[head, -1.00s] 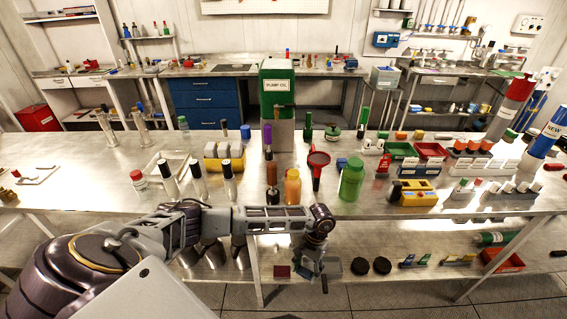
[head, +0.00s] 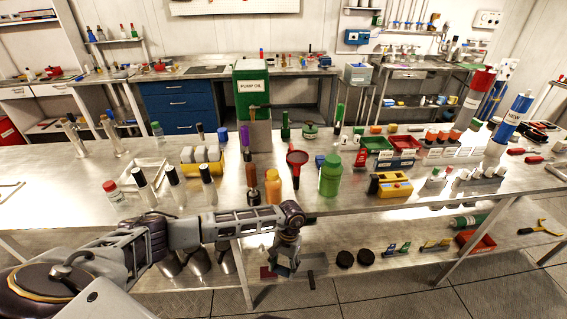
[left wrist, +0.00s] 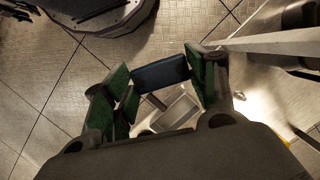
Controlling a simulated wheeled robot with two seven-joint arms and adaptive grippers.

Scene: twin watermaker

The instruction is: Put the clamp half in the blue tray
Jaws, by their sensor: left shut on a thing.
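My left gripper (head: 286,258) hangs in front of the workbench, by the lower shelf. In the left wrist view its green-padded fingers (left wrist: 162,85) are shut on a dark blue block (left wrist: 162,72), which may be the clamp half; its full shape is unclear. A small blue tray (head: 402,162) with a pale label seems to stand on the bench beside the red and green trays, far to the right of the gripper. My right gripper is out of view.
A grey hollow piece (left wrist: 176,110) shows beyond the fingers. The lower shelf holds black discs (head: 345,259) and a red tray (head: 477,241).

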